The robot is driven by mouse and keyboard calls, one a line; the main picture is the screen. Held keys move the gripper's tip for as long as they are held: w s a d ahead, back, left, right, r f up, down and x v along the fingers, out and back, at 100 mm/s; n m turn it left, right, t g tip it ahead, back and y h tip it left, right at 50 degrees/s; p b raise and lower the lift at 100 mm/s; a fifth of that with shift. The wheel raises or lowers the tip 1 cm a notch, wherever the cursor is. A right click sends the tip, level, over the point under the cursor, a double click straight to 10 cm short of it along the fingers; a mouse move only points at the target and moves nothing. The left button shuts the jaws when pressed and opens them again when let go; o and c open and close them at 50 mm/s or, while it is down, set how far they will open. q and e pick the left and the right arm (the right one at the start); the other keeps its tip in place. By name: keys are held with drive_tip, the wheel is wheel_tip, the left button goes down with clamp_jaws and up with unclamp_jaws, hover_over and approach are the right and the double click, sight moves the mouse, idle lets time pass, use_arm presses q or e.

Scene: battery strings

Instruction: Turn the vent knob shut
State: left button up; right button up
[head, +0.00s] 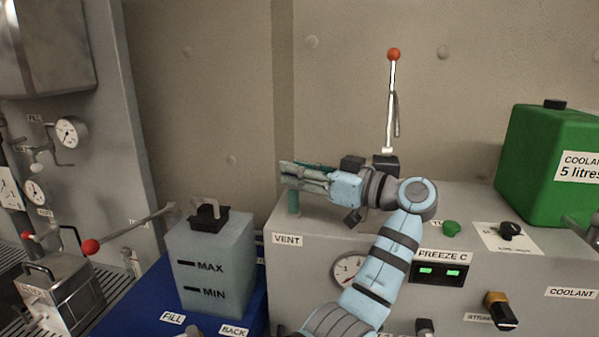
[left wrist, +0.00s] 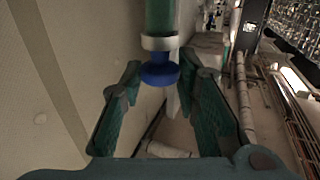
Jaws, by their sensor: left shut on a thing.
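The vent knob shows in the left wrist view as a blue knob (left wrist: 160,75) beside a pale ring at the end of a green tube. My left gripper (head: 291,176) is over a teal post (head: 293,204) above the VENT label (head: 287,240) in the head view. In the left wrist view its fingers (left wrist: 163,78) lie on either side of the blue knob, and it is shut on it. In the head view the gripper hides the knob, so its angle cannot be told. My right gripper is not in view.
A lever with an orange ball (head: 393,54) stands behind my left arm. A green coolant container (head: 550,150) is on the right of the grey cabinet. A tank marked MAX and MIN (head: 213,255) stands on the left. A gauge (head: 348,268) is partly behind my arm.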

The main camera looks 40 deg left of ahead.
use_arm(q)
drive_tip(key=o, duration=1.1)
drive_tip(key=shift+o, duration=0.2)
drive_tip(key=w+d, duration=0.1)
drive_tip(key=d, duration=1)
drive_tip(key=shift+w+d, duration=0.25)
drive_tip(key=shift+d, duration=0.15)
